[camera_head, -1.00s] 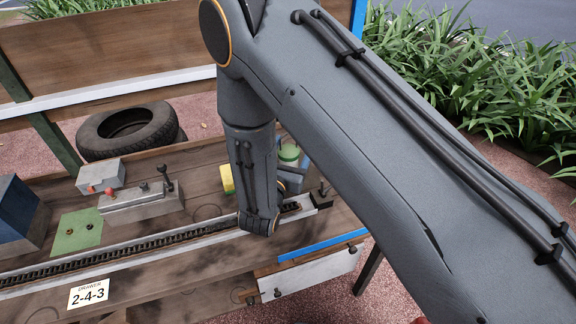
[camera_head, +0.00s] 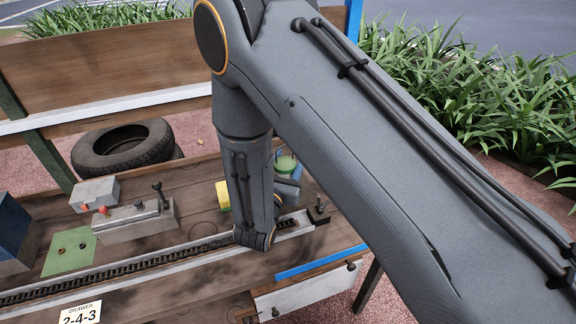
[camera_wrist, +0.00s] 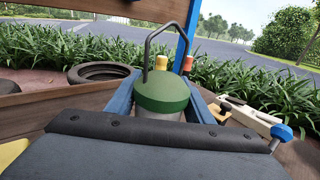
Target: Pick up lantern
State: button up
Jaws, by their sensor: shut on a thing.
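The lantern (camera_wrist: 163,92) has a green domed top, a pale body and a dark wire handle. In the wrist view it stands upright between the two blue fingers of my gripper (camera_wrist: 162,105), which is shut on it. Its lower part is hidden behind the dark padded edge of my wrist. In the head view only a bit of the lantern's green top (camera_head: 286,163) shows behind my arm, and most of the gripper is hidden there. I cannot tell whether the lantern's base touches the bench.
The wooden bench (camera_head: 150,268) carries a chain in a rail (camera_head: 130,268), a grey lever block (camera_head: 136,220), a green mat (camera_head: 68,250), a blue box (camera_head: 14,235) and a yellow block (camera_head: 222,195). A tyre (camera_head: 124,148) lies behind. A clamp (camera_wrist: 250,115) lies right of the lantern.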

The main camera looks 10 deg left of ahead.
notch_tip(320, 180, up, 9)
jog(key=b, duration=0.2)
jog(key=shift+f, duration=0.2)
dwell(0.8)
